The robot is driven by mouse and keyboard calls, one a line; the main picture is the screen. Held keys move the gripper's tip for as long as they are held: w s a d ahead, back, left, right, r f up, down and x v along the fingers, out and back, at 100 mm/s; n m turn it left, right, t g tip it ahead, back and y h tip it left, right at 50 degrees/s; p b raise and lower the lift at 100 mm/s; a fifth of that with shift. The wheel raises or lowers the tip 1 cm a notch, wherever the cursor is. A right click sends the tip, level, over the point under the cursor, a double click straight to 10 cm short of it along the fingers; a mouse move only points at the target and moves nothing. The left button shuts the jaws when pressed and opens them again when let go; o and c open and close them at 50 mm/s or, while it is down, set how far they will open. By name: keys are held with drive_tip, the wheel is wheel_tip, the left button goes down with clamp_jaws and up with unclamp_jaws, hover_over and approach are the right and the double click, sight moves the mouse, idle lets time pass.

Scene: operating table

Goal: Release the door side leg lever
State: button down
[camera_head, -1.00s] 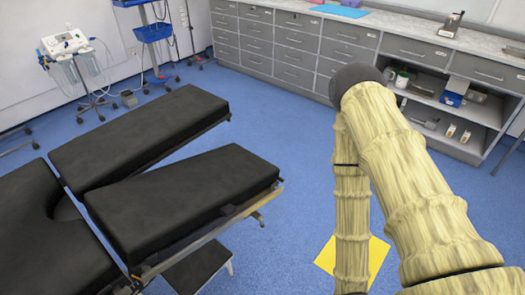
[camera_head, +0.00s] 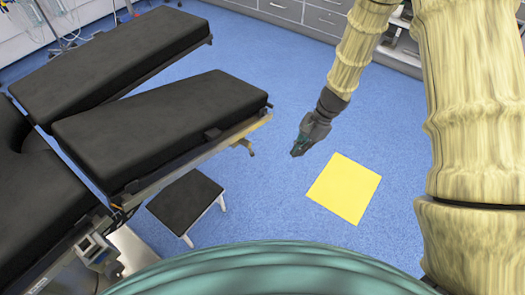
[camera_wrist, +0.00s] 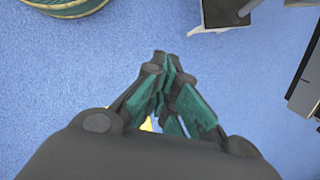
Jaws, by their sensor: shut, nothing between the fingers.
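The operating table has two black leg sections, a nearer one (camera_head: 165,125) and a farther one (camera_head: 115,55). A small lever-like fitting (camera_head: 246,147) hangs below the outer end of the nearer section's side rail; I cannot tell for certain that it is the leg lever. My gripper (camera_head: 297,151) is shut and empty, to the right of that fitting and apart from it, pointing down and left over the blue floor. In the wrist view my gripper (camera_wrist: 161,62) shows closed fingers, and a dark table edge (camera_wrist: 306,85) lies at the right.
A black step stool (camera_head: 186,201) stands below the nearer leg section; it also shows in the wrist view (camera_wrist: 222,12). A yellow sheet (camera_head: 345,188) lies on the floor to the right. Grey cabinets (camera_head: 325,18) line the back. Floor between table and sheet is clear.

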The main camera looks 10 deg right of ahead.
drive_tip(key=w+a+r+m+t+y, duration=0.1)
drive_tip(key=w+a+r+m+y, duration=0.1)
drive_tip(key=w+r, duration=0.45)
drive_tip(key=b, duration=0.1)
approach(253, 155)
wheel_tip(253, 155, down, 5)
drive_tip(key=w+d, duration=0.2)
drive_tip(key=shift+s+a+f, duration=0.15)
drive_tip(key=shift+a, duration=0.5)
drive_tip(key=shift+s+a+f, duration=0.1)
drive_tip(key=shift+s+a, duration=0.05)
drive_tip(key=shift+a, duration=0.5)
drive_tip(key=shift+s+a+f, duration=0.15)
drive_tip(key=shift+a, duration=0.45)
drive_tip(key=shift+s+a+f+g+y+p, duration=0.2)
drive_tip(key=shift+a+g+y+p, duration=0.2)
drive_tip(key=shift+y+p, duration=0.2)
drive_tip(key=shift+s+a+f+g+y+p, duration=0.25)
drive_tip(key=shift+a+g+y+p, duration=0.15)
drive_tip(key=shift+y+p, duration=0.15)
